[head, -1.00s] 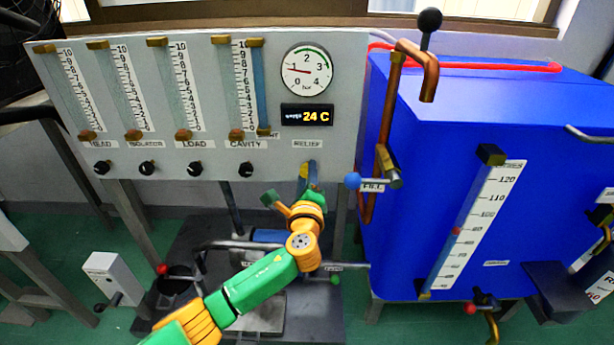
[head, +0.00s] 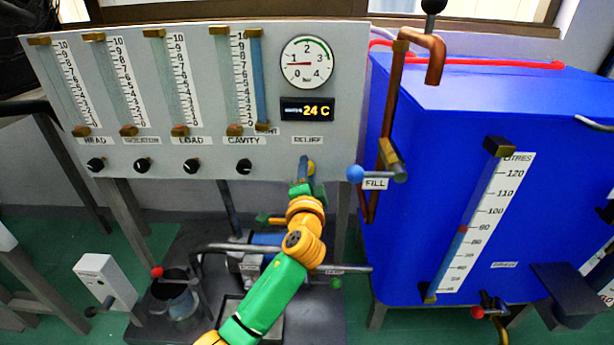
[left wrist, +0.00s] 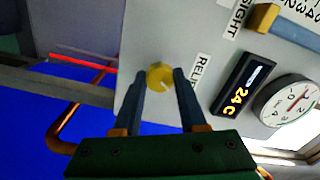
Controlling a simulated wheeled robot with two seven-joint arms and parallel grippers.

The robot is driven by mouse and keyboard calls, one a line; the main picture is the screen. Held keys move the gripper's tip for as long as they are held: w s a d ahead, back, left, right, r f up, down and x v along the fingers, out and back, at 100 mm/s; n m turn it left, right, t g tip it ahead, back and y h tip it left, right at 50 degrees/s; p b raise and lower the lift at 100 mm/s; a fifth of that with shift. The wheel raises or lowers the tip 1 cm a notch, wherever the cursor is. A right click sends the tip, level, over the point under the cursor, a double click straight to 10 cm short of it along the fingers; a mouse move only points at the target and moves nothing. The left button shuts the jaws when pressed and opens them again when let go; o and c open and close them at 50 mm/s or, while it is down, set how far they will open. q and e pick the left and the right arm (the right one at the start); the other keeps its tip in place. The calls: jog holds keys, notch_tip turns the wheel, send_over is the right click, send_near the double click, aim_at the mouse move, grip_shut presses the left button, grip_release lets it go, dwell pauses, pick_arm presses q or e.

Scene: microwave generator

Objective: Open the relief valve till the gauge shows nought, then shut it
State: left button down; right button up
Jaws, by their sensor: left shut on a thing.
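The yellow relief valve knob (left wrist: 158,74) sits on the grey panel beside the RELIEF label (left wrist: 198,74). My left gripper (left wrist: 160,80) is shut on it, one finger on each side, and a white mark shows on its face. In the head view my left gripper (head: 307,175) reaches the panel below the RELIEF label and mostly hides the knob. The round pressure gauge (head: 307,62) has its red needle pointing left, near 1 bar; the gauge also shows in the left wrist view (left wrist: 288,101). My right gripper is not in view.
Black knobs (head: 244,167) line the panel left of the relief valve. A blue tank (head: 450,120) with a copper pipe (head: 393,100) and a blue-ended FILL handle (head: 356,173) stands close on the right. A grey pipe (head: 230,246) runs below my arm.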

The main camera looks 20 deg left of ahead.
pick_arm(q)
jog(key=shift+n+b, duration=0.6)
jog(key=shift+n, duration=1.6)
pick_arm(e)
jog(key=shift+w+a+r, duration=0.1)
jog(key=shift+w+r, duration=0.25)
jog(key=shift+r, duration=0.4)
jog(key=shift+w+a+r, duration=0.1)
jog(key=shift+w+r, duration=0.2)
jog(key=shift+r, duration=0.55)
pick_arm(q)
jog(key=shift+c, duration=2.3)
grip_release()
jog(key=p+v, duration=0.1)
jog(key=v, duration=0.6)
jog(key=shift+p, duration=0.4)
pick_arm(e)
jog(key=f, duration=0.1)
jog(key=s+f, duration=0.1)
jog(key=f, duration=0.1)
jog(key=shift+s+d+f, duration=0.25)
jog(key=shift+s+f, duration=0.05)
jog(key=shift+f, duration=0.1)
pick_arm(q)
jog(key=shift+d, duration=0.1)
